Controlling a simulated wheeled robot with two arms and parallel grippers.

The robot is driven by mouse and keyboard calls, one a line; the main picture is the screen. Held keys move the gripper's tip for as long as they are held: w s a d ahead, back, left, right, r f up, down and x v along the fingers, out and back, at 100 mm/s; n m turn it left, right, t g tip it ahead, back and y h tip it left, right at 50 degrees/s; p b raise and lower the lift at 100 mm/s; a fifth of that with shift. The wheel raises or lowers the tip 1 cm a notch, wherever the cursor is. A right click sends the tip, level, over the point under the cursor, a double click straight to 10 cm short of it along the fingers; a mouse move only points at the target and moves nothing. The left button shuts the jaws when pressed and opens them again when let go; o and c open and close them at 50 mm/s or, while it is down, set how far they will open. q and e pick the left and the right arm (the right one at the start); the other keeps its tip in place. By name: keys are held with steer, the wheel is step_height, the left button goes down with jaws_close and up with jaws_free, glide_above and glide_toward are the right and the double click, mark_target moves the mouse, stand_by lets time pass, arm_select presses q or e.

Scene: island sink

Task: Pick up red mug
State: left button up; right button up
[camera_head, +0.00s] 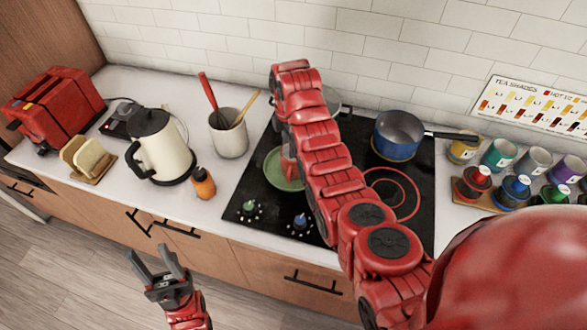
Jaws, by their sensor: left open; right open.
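A small patch of red and grey (287,158) shows over a green plate (275,170) on the black cooktop; my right arm covers most of it, and I cannot tell whether it is the red mug. A small red container (474,180) with a red-and-dark top stands at the right on a wooden tray. My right arm stretches from the lower right up to the back wall above the cooktop; its gripper is hidden. My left gripper (152,252) is open and empty in front of the counter, with its fingers pointing up.
A blue pot (399,135) sits at the cooktop's back right. A utensil crock (228,135), a cream kettle (160,148), an orange bottle (203,185), bread slices (88,158) and a red toaster (55,105) stand to the left. Several coloured cups line the right. The front counter strip is clear.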

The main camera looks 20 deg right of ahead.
steer(key=shift+w+f+b, duration=0.15)
steer(key=shift+f+b, duration=0.35)
steer(key=shift+w+f+b, duration=0.15)
steer(key=shift+f+b, duration=0.4)
steer(key=shift+b, duration=0.1)
step_height(320, 180, down, 2)
steer(key=p, duration=0.2)
steer(key=shift+w+p, duration=0.1)
steer(key=shift+p, duration=0.3)
steer(key=shift+f, duration=0.6)
jaws_close()
